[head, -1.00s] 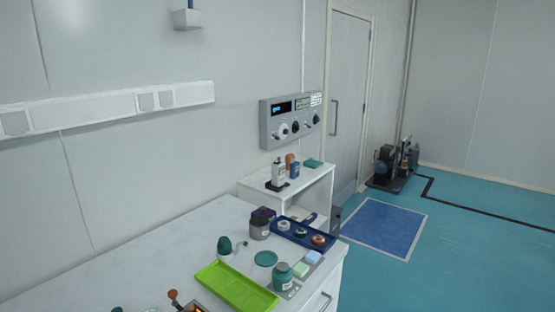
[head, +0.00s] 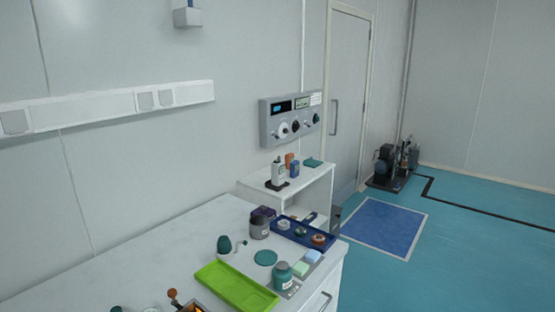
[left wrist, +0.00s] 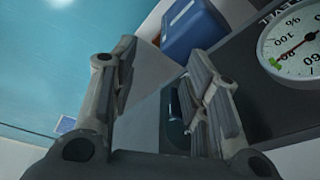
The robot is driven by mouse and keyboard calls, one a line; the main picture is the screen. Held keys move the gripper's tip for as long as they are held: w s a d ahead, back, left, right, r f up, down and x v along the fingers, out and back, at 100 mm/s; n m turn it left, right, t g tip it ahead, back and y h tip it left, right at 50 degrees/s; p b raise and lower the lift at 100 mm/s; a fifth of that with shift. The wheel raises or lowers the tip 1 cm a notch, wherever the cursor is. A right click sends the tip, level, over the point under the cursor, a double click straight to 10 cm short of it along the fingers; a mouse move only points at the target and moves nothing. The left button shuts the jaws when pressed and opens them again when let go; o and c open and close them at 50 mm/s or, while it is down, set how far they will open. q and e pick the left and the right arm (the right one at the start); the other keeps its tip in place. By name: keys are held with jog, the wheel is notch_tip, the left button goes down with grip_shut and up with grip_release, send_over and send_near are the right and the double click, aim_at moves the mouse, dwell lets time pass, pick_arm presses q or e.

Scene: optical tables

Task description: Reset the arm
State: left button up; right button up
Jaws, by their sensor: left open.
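My left gripper (left wrist: 160,90) shows in the left wrist view with its two grey fingers spread apart. Nothing is held between the fingers. Neither arm shows in the head view, and my right gripper is in no view. Beyond the fingertips in the left wrist view is a blue box-like object (left wrist: 195,25). A round white dial gauge (left wrist: 293,45) on a dark panel is at the upper right of that view. Part of a dark teal object shows behind the right finger.
In the head view a white counter (head: 150,245) holds a lime green tray (head: 235,287), a blue tray (head: 290,240), a teal jar (head: 283,275) and a grey jar (head: 259,228). A control panel (head: 291,119) is on the wall.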

pick_arm(q)
notch_tip(320, 180, down, 12)
jog(key=s, duration=0.2)
jog(key=s+a+f+g+b, duration=0.1)
jog(key=s+a+f+g, duration=0.1)
jog(key=s+f, duration=1.6)
jog(key=shift+a+f, duration=0.65)
